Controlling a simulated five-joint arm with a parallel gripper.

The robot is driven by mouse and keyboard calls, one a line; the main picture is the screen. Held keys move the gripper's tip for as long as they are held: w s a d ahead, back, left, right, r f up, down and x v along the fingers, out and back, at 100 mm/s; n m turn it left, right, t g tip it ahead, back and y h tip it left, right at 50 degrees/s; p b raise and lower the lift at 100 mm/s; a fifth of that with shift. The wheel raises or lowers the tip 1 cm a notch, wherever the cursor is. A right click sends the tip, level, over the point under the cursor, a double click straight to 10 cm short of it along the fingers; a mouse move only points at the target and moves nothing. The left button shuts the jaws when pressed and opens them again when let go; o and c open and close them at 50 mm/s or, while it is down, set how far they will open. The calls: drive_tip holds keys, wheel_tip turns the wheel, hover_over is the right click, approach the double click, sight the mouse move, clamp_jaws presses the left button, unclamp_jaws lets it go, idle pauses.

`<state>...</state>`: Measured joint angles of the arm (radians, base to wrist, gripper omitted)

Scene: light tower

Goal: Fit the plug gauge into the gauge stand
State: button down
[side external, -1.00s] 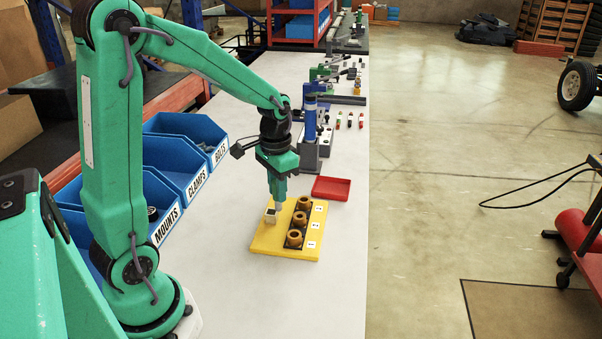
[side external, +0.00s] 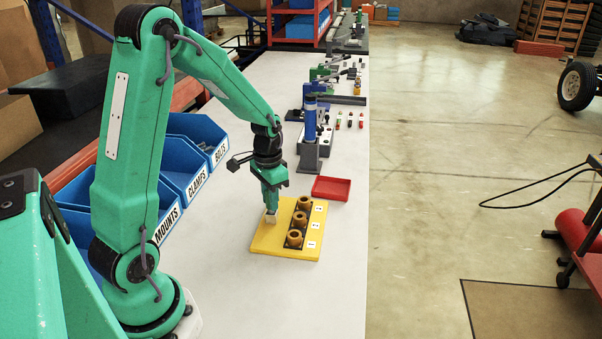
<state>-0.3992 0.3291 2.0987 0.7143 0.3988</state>
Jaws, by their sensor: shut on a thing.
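A yellow base plate (side external: 263,238) lies on the light table, with several brown rings (side external: 294,238) in a row beside labels 1, 2, 3. A small pale block, seemingly the gauge stand (side external: 270,219), stands near the plate's left edge. My gripper (side external: 271,208) points down directly over this block, its tip close to the block's top. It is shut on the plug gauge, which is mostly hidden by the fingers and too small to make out. I cannot tell whether the gauge's lower end is inside the block or just above it.
A shallow red tray (side external: 331,189) lies behind the plate. A blue column on a grey base (side external: 310,150) stands behind my gripper. Blue bins (side external: 185,160) line the left. The table in front of the plate is clear.

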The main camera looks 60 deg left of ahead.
drive_tip(key=shift+f, duration=0.35)
drive_tip(key=shift+f, duration=0.15)
drive_tip(key=c, duration=1.2)
unclamp_jaws()
drive_tip(key=shift+c, duration=0.2)
wheel_tip(320, 180, up, 12)
drive_tip(key=shift+r, duration=0.15)
